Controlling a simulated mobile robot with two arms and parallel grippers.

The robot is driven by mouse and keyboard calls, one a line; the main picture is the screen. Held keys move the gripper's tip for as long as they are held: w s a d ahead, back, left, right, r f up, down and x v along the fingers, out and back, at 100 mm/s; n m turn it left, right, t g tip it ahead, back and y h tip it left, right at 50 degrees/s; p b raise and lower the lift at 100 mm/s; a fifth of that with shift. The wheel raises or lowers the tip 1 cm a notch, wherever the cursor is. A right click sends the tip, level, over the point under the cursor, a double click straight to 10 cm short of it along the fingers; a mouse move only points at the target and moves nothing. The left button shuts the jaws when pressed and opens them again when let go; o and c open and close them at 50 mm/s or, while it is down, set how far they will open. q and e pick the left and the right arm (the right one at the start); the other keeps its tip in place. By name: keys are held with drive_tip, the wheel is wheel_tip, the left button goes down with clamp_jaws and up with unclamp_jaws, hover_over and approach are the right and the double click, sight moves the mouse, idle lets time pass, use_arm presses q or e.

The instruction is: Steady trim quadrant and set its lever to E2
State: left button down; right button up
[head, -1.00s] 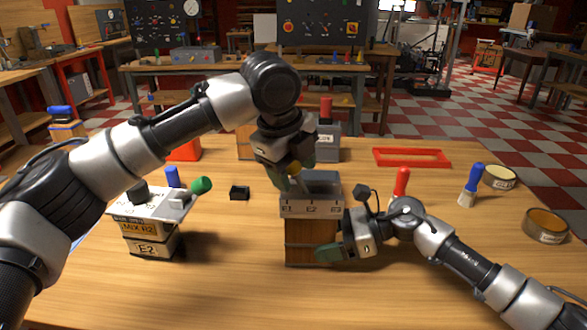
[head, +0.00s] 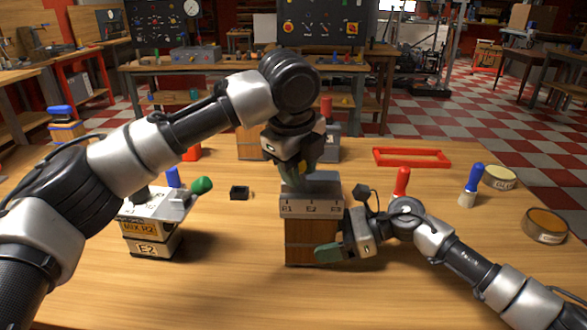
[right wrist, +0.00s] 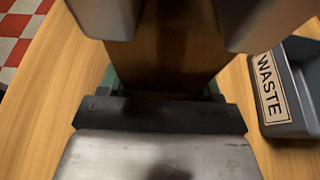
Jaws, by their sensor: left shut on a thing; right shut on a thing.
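The trim quadrant (head: 312,235) is a wooden block with a grey top and a pale scale strip (head: 311,207) bearing E marks. It stands upright on the table, and its wooden body (right wrist: 165,62) fills the middle of the right wrist view. My left gripper (head: 299,178) is over the quadrant's top, shut on the lever, which it mostly hides. The lever's exact mark cannot be read. My right gripper (head: 335,250) comes from the right, low on the block, shut on its body; one green fingertip shows at the front.
A box with MIX R2 and E2 labels (head: 150,235) and a green-knobbed lever (head: 202,186) stands at left. A small black block (head: 240,192), red frame (head: 412,157), blue-handled tool (head: 472,183) and round tins (head: 545,225) lie around. A WASTE bin (right wrist: 275,95) shows beside the quadrant. The front table is clear.

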use_arm(q)
drive_tip(key=d+y, duration=0.2)
drive_tip(key=y, duration=0.1)
drive_tip(key=shift+d+r, duration=0.15)
drive_tip(key=shift+d, duration=0.05)
drive_tip(key=c, duration=0.8)
unclamp_jaws()
drive_tip(key=v, duration=1.2)
drive_tip(key=shift+w+d, duration=0.1)
drive_tip(key=shift+d, duration=0.1)
